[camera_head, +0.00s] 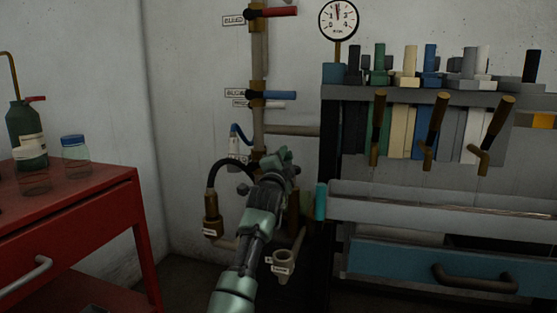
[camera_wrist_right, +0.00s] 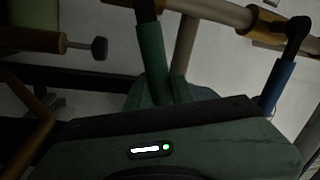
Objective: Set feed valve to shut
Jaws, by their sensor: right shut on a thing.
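My right gripper (camera_head: 284,160) is in front of the lower part of the vertical pipe and hides what it holds there. In the right wrist view a green lever handle (camera_wrist_right: 151,58) on a dark stem runs down behind my gripper body (camera_wrist_right: 170,140), and the gripper is shut on it. Its label is hidden, so I cannot read whether this is the feed valve. A blue-handled lever (camera_wrist_right: 278,82) hangs to the right in that view. My left gripper is not in view.
Higher on the pipe (camera_head: 259,60) are a red lever (camera_head: 282,11) and a blue lever (camera_head: 281,95). A gauge (camera_head: 338,18) is above. A red cabinet (camera_head: 75,205) with bottles stands left. A rack with brown-handled levers (camera_head: 436,120) and a blue drawer (camera_head: 400,262) stand right.

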